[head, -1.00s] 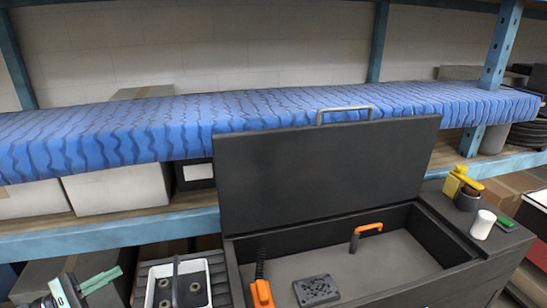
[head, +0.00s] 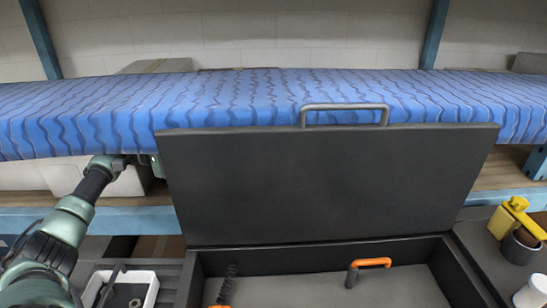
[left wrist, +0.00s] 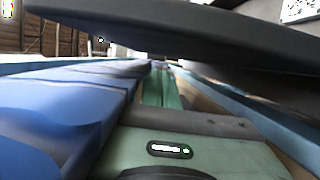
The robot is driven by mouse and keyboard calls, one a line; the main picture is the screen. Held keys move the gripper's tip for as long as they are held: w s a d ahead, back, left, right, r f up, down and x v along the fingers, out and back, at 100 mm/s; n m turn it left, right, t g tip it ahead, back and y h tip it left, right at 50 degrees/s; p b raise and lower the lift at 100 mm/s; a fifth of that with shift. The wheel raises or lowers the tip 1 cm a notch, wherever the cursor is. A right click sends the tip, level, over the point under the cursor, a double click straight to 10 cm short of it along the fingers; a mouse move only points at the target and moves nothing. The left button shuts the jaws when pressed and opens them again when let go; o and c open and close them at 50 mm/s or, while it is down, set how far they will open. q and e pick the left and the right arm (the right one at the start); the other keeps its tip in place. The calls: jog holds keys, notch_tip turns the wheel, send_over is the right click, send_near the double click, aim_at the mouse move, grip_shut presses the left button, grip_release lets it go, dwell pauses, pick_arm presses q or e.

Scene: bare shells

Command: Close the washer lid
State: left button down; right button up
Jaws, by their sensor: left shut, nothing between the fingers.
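The lid (head: 325,185) is a dark grey panel standing open, hinged along the back edge of a dark box (head: 465,270). A metal bar handle (head: 344,106) sits on its top edge. My left arm comes in from the left in the head view, and its hand reaches to the lid's left edge. The fingers there are hidden behind the lid. In the left wrist view my left gripper (left wrist: 160,75) has green fingers, shut and empty, pointing along the back of the lid (left wrist: 190,38). I cannot tell whether they touch it. My right gripper is not in view.
A blue wavy-patterned shelf cover (head: 250,95) runs close behind the lid. The box holds an orange-handled item (head: 370,263). A white tray (head: 148,279) stands at left. A yellow item (head: 505,222) and a white cup (head: 532,290) stand at right.

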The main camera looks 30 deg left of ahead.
aim_at(242, 165)
pick_arm(q)
jog(key=p+x, duration=0.2)
jog(key=x, duration=0.2)
jog(key=p+x, duration=0.2)
jog(key=x, duration=0.2)
jog(key=shift+s+d+r, duration=0.15)
jog(key=shift+d, duration=0.65)
